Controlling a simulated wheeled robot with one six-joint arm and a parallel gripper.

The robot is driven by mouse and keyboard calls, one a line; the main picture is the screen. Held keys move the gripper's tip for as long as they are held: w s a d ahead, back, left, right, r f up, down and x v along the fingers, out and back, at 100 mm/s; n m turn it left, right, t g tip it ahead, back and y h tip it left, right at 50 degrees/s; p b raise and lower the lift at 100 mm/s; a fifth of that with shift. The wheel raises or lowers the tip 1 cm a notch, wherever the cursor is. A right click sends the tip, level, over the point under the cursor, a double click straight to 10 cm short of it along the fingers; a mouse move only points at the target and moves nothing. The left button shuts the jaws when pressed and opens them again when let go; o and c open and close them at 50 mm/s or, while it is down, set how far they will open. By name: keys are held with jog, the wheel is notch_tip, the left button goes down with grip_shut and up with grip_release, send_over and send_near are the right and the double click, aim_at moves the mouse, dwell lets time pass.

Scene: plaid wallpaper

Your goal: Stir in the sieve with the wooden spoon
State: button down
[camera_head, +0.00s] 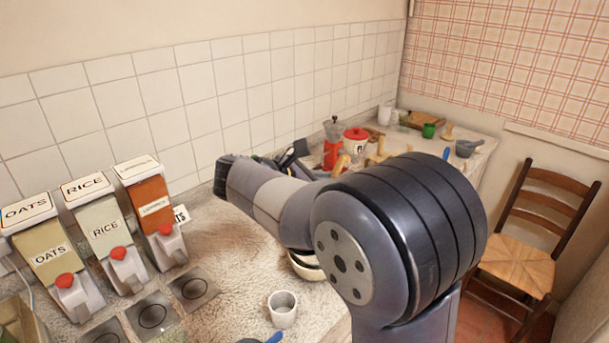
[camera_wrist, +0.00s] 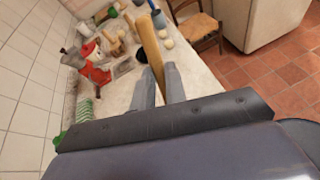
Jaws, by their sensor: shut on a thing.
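In the wrist view, the wooden spoon's (camera_wrist: 151,48) long tan shaft stands between the two grey fingers of my gripper (camera_wrist: 159,82), which are shut on it. The shaft points away from the wrist, above the counter. Its far end runs to the top of the picture, and I cannot make out its bowl. In the head view my arm covers most of the gripper and the middle of the counter. I cannot pick out the sieve for certain in either view. A pale bowl (camera_head: 306,269) shows partly below my arm.
Oats, rice and a third dispenser (camera_head: 150,200) stand at the left. A wooden chair (camera_head: 528,235) stands right.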

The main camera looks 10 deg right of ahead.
jog(key=shift+s+d+f+b, duration=0.1)
jog(key=shift+d+f+b, duration=0.05)
jog(key=shift+f+b, duration=0.45)
notch_tip(320, 180, down, 4)
jog(key=b, duration=0.4)
jog(key=shift+r, duration=0.2)
jog(key=shift+f+b, duration=0.35)
jog(key=shift+f, duration=1.15)
